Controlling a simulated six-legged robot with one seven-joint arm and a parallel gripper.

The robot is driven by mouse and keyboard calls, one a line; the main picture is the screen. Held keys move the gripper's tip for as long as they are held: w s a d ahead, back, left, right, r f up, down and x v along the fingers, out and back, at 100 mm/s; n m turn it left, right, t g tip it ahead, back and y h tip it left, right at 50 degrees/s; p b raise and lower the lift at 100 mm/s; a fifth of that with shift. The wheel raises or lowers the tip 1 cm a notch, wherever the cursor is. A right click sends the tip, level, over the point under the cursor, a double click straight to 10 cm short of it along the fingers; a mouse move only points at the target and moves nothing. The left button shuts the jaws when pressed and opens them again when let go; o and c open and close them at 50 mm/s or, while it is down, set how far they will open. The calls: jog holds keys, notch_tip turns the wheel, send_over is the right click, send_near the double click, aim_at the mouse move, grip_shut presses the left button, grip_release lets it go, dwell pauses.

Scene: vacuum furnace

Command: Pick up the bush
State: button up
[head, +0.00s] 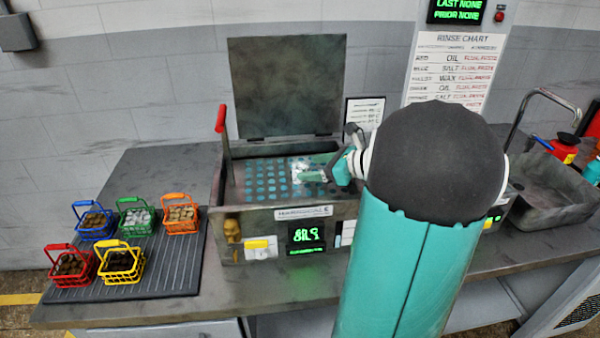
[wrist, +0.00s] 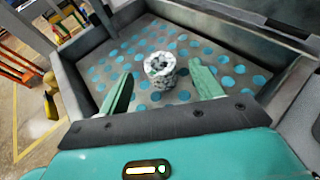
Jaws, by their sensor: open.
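The bush (wrist: 160,69) is a short, pale, speckled hollow cylinder standing upright on the perforated plate (wrist: 113,75) inside the open furnace box. My gripper (wrist: 161,88) is open, with one green finger on each side of the bush in the wrist view. The fingers appear apart from it; how far the tips are from it in depth I cannot tell. In the head view my gripper (head: 314,175) is low over the perforated plate (head: 262,182), and the bush is hard to make out there.
The furnace lid (head: 287,85) stands open behind. A red-handled lever (head: 221,118) rises at the box's left. Several colored baskets with dark or pale pieces, including a green one (head: 134,224), stand on a ribbed mat (head: 180,268). A sink (head: 550,185) is at the right.

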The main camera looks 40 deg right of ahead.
aim_at(301, 166)
jog(key=x, duration=0.6)
jog(key=shift+w+a+f, duration=0.1)
jog(key=shift+w+f, duration=0.05)
jog(key=shift+w, duration=0.1)
jog(key=c, duration=1.3)
jog(key=shift+c, duration=0.4)
jog(key=shift+r, duration=0.2)
